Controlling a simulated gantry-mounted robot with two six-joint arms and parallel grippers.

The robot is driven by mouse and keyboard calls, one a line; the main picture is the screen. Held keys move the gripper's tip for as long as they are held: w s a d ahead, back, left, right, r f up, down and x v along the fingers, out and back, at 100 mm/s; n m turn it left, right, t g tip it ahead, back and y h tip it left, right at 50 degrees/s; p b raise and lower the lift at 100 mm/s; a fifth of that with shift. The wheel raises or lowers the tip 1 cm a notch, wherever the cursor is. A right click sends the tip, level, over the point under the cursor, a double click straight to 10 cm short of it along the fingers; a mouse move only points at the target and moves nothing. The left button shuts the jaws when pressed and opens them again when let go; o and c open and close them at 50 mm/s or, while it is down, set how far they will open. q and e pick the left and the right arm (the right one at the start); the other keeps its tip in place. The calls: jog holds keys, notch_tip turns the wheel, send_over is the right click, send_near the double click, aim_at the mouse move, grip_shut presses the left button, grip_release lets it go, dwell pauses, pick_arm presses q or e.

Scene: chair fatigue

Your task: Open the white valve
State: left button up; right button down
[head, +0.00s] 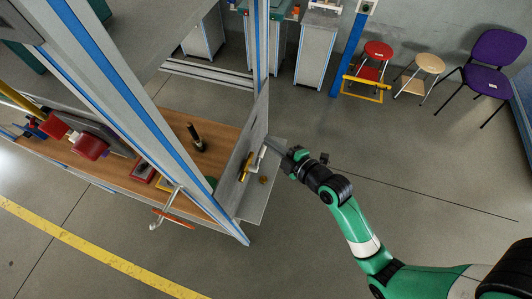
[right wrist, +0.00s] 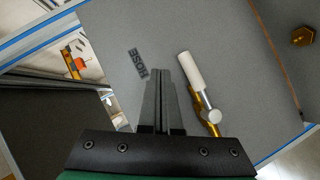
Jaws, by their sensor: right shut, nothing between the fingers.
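The white valve has a white cylindrical handle (right wrist: 190,70) on a silver stem and a brass body (right wrist: 211,126), mounted on a grey panel. In the head view the valve's white handle (head: 261,157) shows on the upright panel at the end of the bench. My right gripper (right wrist: 166,74) is shut and empty. Its fingers point at the panel just left of the white handle in the right wrist view, and whether they touch it I cannot tell. In the head view the right gripper (head: 270,144) is close to the top of the valve. My left gripper is not in view.
A HOSE label (right wrist: 138,62) is on the panel left of the fingers. A brass fitting (right wrist: 302,36) sits to the right. A blue-striped frame post (head: 130,90) stands left of the panel. A wooden bench top (head: 170,125) lies behind it. Open floor (head: 330,240) surrounds my right arm.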

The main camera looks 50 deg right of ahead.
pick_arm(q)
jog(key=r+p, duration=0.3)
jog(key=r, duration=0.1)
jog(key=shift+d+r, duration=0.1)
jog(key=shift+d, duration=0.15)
pick_arm(e)
jog(key=s+d+r, duration=0.3)
jog(key=s+r, duration=0.5)
jog(key=shift+d, duration=0.25)
